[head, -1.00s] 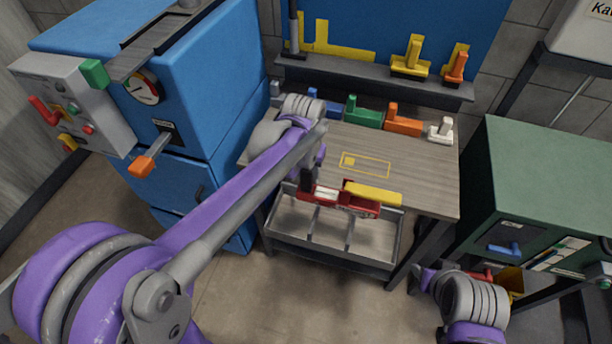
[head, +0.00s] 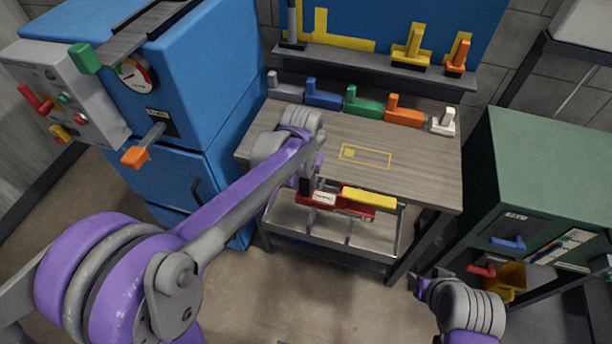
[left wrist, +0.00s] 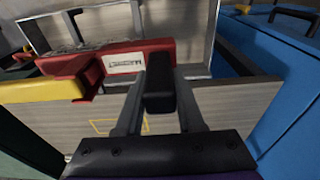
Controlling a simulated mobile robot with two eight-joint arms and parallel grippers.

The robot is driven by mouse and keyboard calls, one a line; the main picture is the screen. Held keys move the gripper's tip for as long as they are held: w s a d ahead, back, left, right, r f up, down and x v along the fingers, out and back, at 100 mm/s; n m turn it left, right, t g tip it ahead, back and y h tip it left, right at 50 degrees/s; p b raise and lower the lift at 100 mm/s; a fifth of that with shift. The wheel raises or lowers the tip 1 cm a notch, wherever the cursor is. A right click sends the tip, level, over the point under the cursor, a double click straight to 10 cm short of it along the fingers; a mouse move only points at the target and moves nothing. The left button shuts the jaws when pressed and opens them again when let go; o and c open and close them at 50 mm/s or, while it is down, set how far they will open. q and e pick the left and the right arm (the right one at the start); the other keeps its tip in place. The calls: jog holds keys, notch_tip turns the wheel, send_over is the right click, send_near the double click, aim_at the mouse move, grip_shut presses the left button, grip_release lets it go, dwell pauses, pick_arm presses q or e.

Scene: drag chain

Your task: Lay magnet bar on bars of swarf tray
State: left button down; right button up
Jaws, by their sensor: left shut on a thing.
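The magnet bar (head: 340,208) is red with a white label and a yellow end; it also shows in the left wrist view (left wrist: 150,52). My left gripper (head: 306,188) is shut on its black grip (left wrist: 160,90). The bar is held level in front of the table's front edge, above the swarf tray (head: 397,240). The tray is a grey metal box with cross bars, low under the table front; part of it shows in the left wrist view (left wrist: 188,20). I cannot tell whether the bar touches the tray. My right gripper (head: 429,279) is empty at lower right; its jaw opening is unclear.
The wooden table (head: 420,175) has a yellow outline (head: 365,156) on its top and several coloured handled blocks (head: 363,112) along the back. A blue cabinet (head: 205,120) stands left, a green cabinet (head: 550,165) right. The floor in front is free.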

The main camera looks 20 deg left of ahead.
pick_arm(q)
jog(key=shift+f+b, duration=0.3)
jog(key=shift+f, duration=0.35)
dwell(0.4)
jog(key=shift+c, duration=2.2)
grip_release()
jog(key=shift+w, duration=0.1)
jog(key=r, duration=0.3)
jog(key=s+r, duration=0.1)
jog(key=r, duration=0.6)
jog(key=shift+s+r+p, duration=0.15)
jog(key=shift+r+p, duration=0.15)
jog(key=shift+r, duration=0.1)
jog(key=s+a+f+t, duration=0.2)
jog(key=s+f, duration=0.2)
jog(key=s, duration=0.5)
jog(key=s+a+f+t, duration=0.2)
jog(key=s+f, duration=0.2)
jog(key=s, duration=0.5)
jog(key=shift+a+f, duration=0.2)
jog(key=shift+a, duration=0.15)
